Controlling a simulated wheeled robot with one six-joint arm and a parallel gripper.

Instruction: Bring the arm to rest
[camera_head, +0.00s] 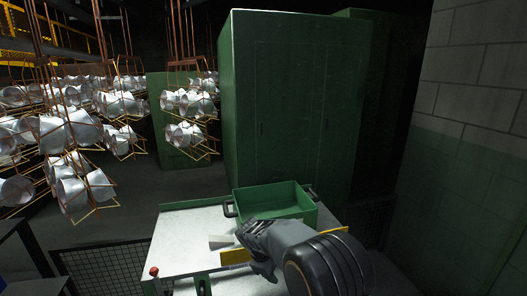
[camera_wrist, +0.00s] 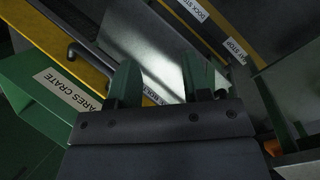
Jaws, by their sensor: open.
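My gripper (camera_wrist: 161,82) shows in the wrist view with its two green fingers spread apart and nothing seen held between them. In the head view my grey arm reaches in from the lower right over the light worktop (camera_head: 185,240), close in front of the green crate; the fingertips are hard to make out there. The green crate (camera_head: 272,212) stands upright on the worktop with dark side handles. In the wrist view its labelled side (camera_wrist: 50,95) is at the left, apart from the fingers. A partly hidden label lies behind the fingers.
A tall green cabinet (camera_head: 275,100) stands behind the worktop. Racks of shiny metal pots (camera_head: 75,130) hang at the left. A block wall (camera_head: 475,150) is at the right. A red button (camera_head: 153,271) sits at the worktop's front left, beside a mesh fence (camera_head: 105,270).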

